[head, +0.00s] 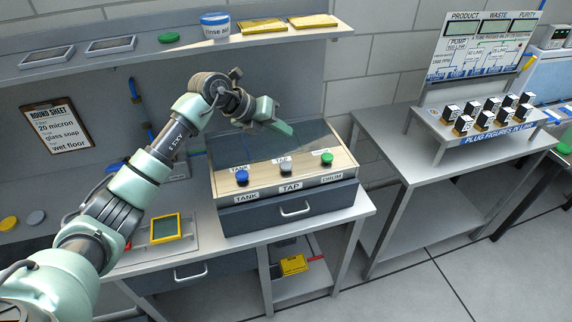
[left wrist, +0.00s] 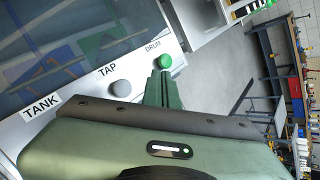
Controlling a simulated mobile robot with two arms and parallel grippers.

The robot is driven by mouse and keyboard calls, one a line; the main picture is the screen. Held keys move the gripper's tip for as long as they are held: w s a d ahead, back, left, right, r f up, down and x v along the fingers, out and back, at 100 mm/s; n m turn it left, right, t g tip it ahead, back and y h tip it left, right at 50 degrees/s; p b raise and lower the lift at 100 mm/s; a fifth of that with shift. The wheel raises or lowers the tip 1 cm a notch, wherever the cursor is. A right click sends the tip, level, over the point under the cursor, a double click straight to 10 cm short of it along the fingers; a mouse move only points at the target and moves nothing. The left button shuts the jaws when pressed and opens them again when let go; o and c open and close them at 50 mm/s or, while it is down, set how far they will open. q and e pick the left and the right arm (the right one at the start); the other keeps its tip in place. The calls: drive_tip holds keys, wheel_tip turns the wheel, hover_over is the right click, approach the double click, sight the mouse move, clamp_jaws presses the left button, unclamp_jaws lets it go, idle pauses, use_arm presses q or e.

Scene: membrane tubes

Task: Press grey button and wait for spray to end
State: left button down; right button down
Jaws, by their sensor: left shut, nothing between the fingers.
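The grey button (head: 286,168), labelled TAP, stands in the middle of the front panel of a control box (head: 345,160) with a dark glassy top. A blue button (head: 242,177) labelled TANK is to its left and a green button (head: 327,158) labelled DRUM to its right. The grey button (left wrist: 120,88) and the green button (left wrist: 165,61) also show in the left wrist view. My left gripper (head: 287,129) is shut and empty, above the box's glassy top behind the buttons. In the left wrist view its fingers (left wrist: 163,82) appear close to the green button. My right gripper is not in view.
A shelf (head: 190,45) with a rinse aid tub (head: 215,25) and yellow-framed items hangs above. A yellow-framed square (head: 165,228) lies left of the box. A stand with several small blocks (head: 484,120) is on the right table. The floor between tables is clear.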

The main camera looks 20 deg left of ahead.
sight(283, 166)
use_arm(q)
drive_tip(key=shift+f+b, duration=2.85)
drive_tip(key=shift+f, duration=1.5)
drive_tip(key=shift+f, duration=0.15)
drive_tip(key=shift+f, duration=0.25)
drive_tip(key=shift+s+f+b, duration=0.1)
drive_tip(key=shift+f+b, duration=0.55)
drive_tip(key=shift+f, duration=0.05)
drive_tip(key=shift+r, duration=0.1)
drive_tip(key=shift+r+p, duration=0.7)
drive_tip(key=shift+r, duration=0.25)
drive_tip(key=shift+r, duration=0.1)
drive_tip(key=shift+r+p, duration=1.7)
drive_tip(key=shift+r, duration=0.8)
